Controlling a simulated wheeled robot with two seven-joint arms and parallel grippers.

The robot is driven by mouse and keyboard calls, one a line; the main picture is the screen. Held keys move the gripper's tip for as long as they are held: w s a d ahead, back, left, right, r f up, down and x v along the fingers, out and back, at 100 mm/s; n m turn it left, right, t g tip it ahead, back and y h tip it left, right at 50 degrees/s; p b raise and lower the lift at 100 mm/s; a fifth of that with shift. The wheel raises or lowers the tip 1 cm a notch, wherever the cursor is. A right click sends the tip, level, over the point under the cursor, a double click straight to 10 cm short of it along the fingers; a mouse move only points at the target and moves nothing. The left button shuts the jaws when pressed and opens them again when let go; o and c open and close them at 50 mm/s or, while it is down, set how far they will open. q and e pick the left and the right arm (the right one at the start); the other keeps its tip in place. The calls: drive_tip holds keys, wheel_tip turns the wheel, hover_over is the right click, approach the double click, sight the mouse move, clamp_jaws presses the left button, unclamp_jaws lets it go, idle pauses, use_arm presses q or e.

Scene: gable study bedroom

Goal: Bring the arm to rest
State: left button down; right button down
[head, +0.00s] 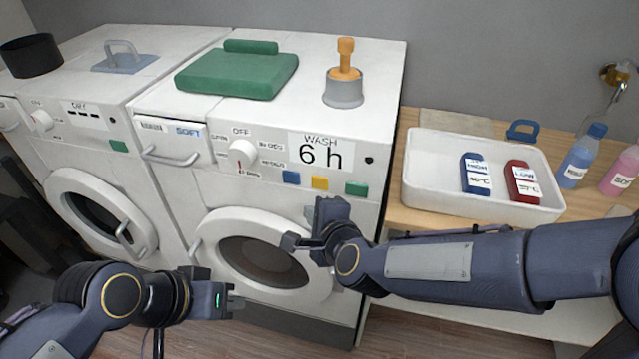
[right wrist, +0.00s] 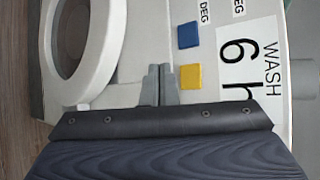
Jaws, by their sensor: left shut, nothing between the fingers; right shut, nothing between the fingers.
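My right arm comes in from the right. Its gripper (head: 309,213) is shut and empty in front of the washing machine (head: 392,130), just below its blue button (head: 290,177) and yellow button (head: 320,183). In the right wrist view its closed fingertips (right wrist: 158,72) show near the same buttons; I cannot tell whether they touch the machine. My left gripper (head: 236,302) is shut and empty, low in front of the machines at the lower left. Nothing is held by either gripper.
The washer's round door (head: 318,285) is close to both grippers. A second machine (head: 75,75) stands left. A white tray (head: 420,165) with a blue and a red labelled piece sits on the wooden counter (head: 400,215), under my right forearm's far side. Floor (head: 420,340) shows below.

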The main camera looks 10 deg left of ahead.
idle(0.4)
drive_tip(key=s+d+r+n+g, duration=0.1)
drive_tip(key=s+d+r+n, duration=0.1)
drive_tip(key=d, duration=0.5)
drive_tip(key=s+d+r+n, duration=0.1)
drive_tip(key=d+n, duration=0.2)
drive_tip(key=d, duration=0.3)
drive_tip(key=s+d+r+n+g, duration=0.1)
drive_tip(key=s+d+r+n, duration=0.1)
drive_tip(key=d, duration=0.5)
drive_tip(key=s+d+f+n+g+h, duration=0.1)
drive_tip(key=s+d+f+n+h, duration=0.1)
drive_tip(key=s+d, duration=0.4)
drive_tip(key=s+d+f+n+g+h, duration=0.1)
drive_tip(key=s+d+f+n+h, duration=0.1)
drive_tip(key=s+d, duration=0.4)
drive_tip(key=s+f+n, duration=0.1)
drive_tip(key=s, duration=0.2)
drive_tip(key=shift+d+f+g, duration=0.3)
drive_tip(key=shift+d, duration=0.05)
